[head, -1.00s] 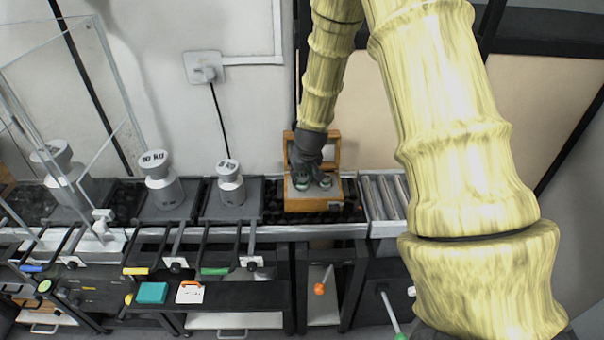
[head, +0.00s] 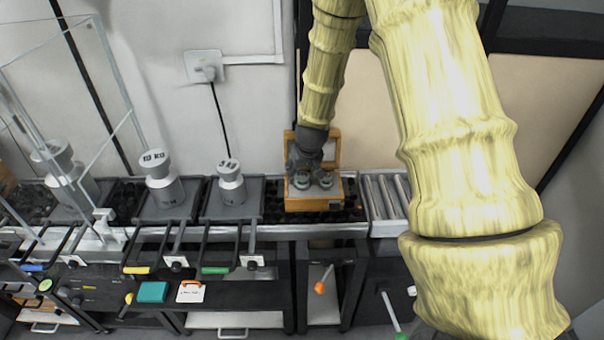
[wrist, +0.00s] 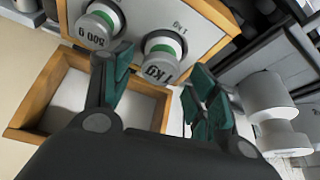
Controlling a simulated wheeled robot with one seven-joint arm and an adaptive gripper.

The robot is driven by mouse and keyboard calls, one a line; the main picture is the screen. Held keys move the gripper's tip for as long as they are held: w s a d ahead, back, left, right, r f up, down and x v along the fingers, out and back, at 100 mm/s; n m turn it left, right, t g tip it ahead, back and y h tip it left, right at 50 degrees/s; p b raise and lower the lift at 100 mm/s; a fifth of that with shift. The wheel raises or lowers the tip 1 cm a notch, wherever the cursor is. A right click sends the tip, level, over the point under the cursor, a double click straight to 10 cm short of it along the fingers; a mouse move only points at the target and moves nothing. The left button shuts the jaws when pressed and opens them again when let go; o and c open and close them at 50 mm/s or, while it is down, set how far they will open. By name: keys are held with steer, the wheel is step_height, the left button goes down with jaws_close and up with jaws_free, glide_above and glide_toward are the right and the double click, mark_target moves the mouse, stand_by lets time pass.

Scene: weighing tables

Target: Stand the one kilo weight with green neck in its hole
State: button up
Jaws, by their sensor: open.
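The one kilo weight (wrist: 163,53), pale grey with a green neck and "1kg" on its head, stands at the "1 kg" label of the wooden box's panel in the wrist view. It looks seated in its hole, though its base is partly hidden. In the head view it is the left weight (head: 301,182) in the box (head: 318,204). My gripper (wrist: 158,66) is open, with a finger on either side of the weight's head and a visible gap to each. In the head view my gripper (head: 304,164) is just above and behind the weight.
The 500 g weight (wrist: 98,24), also green-necked, stands close beside my left finger in the wrist view. The box's open lid (wrist: 62,91) rises behind. Larger weights (head: 231,182) stand on platforms to the left; metal rollers (head: 383,196) lie right of the box.

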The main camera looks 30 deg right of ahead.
steer(key=v, duration=1.1)
steer(key=shift+b, duration=0.4)
steer(key=shift+s+a+r, duration=0.1)
